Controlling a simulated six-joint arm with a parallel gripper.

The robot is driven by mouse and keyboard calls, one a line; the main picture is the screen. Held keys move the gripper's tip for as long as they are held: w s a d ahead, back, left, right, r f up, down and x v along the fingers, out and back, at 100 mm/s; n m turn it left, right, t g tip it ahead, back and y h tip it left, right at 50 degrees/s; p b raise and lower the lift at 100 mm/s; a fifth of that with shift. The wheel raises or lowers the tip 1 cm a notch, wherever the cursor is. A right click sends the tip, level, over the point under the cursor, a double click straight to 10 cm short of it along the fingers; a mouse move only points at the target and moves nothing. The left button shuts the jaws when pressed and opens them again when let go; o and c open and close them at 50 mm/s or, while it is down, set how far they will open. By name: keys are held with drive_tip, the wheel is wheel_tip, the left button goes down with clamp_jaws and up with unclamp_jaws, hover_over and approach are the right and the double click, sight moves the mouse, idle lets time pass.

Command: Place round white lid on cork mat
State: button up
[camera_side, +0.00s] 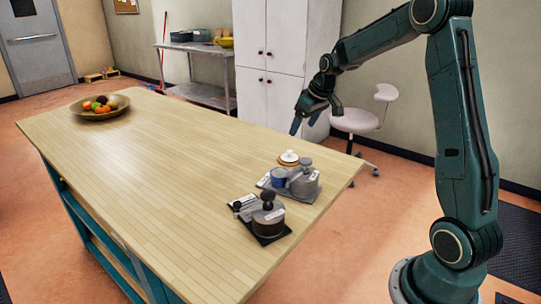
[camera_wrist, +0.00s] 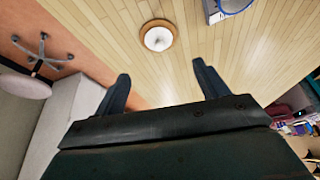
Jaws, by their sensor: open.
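The round white lid (camera_wrist: 158,39) sits on the round cork mat (camera_wrist: 146,27), which shows as a brown ring around it. In the side view the white lid (camera_side: 289,156) and the cork mat (camera_side: 284,163) are near the far right edge of the table, behind the grey containers. My gripper (camera_side: 304,125) is above the table's far edge, apart from the lid. In the wrist view my gripper (camera_wrist: 160,85) has its two fingers spread wide with nothing between them.
A blue-and-grey container set (camera_side: 290,180) stands just in front of the mat, and a dark-lidded pot set (camera_side: 262,217) stands nearer. A fruit bowl (camera_side: 100,106) is at the far left. The middle of the wooden table (camera_side: 170,160) is clear.

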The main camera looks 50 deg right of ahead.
drive_tip(key=s+a+r, duration=0.5)
drive_tip(key=a, duration=0.3)
drive_tip(key=s+a+r, duration=0.5)
drive_tip(key=a, duration=0.2)
drive_tip(key=s+a, duration=0.4)
drive_tip(key=s, duration=0.5)
drive_tip(key=s+a+f+n+t, duration=0.1)
drive_tip(key=s+a, duration=0.4)
drive_tip(key=s, duration=0.3)
drive_tip(key=shift+s+f+y, duration=0.15)
drive_tip(key=shift+s+y, duration=0.15)
drive_tip(key=shift+s, duration=0.1)
